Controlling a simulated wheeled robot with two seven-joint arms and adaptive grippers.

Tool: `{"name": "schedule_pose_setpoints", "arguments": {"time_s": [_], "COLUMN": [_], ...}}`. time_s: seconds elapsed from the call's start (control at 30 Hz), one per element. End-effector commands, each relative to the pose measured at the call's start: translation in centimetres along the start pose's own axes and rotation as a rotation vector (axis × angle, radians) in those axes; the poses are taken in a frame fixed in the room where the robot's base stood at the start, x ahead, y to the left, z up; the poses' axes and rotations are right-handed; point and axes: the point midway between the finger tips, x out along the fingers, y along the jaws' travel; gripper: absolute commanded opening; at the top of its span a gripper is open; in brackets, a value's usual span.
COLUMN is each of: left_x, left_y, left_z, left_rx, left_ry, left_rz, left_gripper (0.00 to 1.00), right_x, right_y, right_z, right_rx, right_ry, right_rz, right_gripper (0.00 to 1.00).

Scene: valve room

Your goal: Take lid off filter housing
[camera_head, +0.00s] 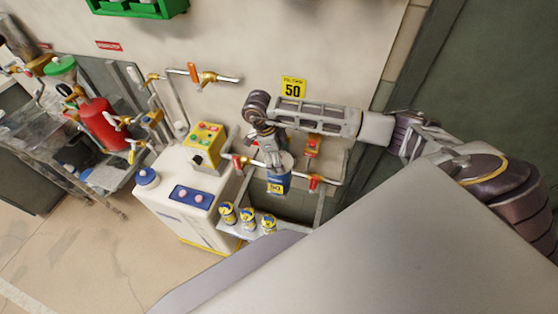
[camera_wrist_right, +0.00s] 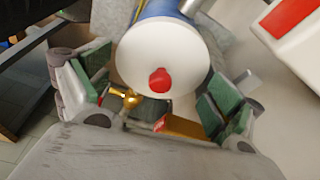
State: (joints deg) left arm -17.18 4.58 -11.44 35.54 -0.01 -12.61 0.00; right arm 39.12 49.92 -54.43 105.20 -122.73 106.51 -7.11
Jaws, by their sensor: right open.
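The filter housing (camera_head: 278,184) is a blue cylinder with a yellow label, on the pipework below the yellow "50" sign. In the right wrist view its white round lid (camera_wrist_right: 150,52) faces the camera, with a red knob (camera_wrist_right: 160,80) on it; part of the blue body (camera_wrist_right: 158,9) shows behind. My right gripper (camera_head: 270,156) is over the top of the housing in the head view. In the wrist view the right gripper (camera_wrist_right: 154,96) is open, its green-padded fingers apart on either side of the lid. No contact is visible. My left gripper is out of view.
A white cabinet (camera_head: 185,218) with a yellow button box (camera_head: 204,146) stands left of the housing. Several small blue-and-yellow canisters (camera_head: 247,217) sit on a low shelf just below it. Pipes with red fittings (camera_head: 316,182) flank the housing. Open floor (camera_head: 70,245) lies at left.

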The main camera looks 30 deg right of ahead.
Motion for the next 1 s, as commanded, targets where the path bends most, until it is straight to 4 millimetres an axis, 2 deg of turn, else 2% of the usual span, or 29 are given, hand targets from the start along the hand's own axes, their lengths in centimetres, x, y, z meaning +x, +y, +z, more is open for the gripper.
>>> {"name": "schedule_pose_setpoints", "arguments": {"time_s": [0.3,0.6,1.0], "left_x": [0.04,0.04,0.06], "left_y": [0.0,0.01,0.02], "left_z": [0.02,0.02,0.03], "left_rx": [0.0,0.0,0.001], "left_ry": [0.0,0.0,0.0], "left_rz": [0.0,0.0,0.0], "left_gripper": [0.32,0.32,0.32], "right_x": [-0.01,-0.01,0.27], "right_y": [-0.01,-0.02,0.08], "right_z": [0.0,0.0,-0.06], "right_rx": [0.0,0.0,0.0], "right_ry": [0.0,0.0,0.004], "right_rz": [0.0,0.0,0.003], "right_gripper": [0.93,0.59,0.55]}}
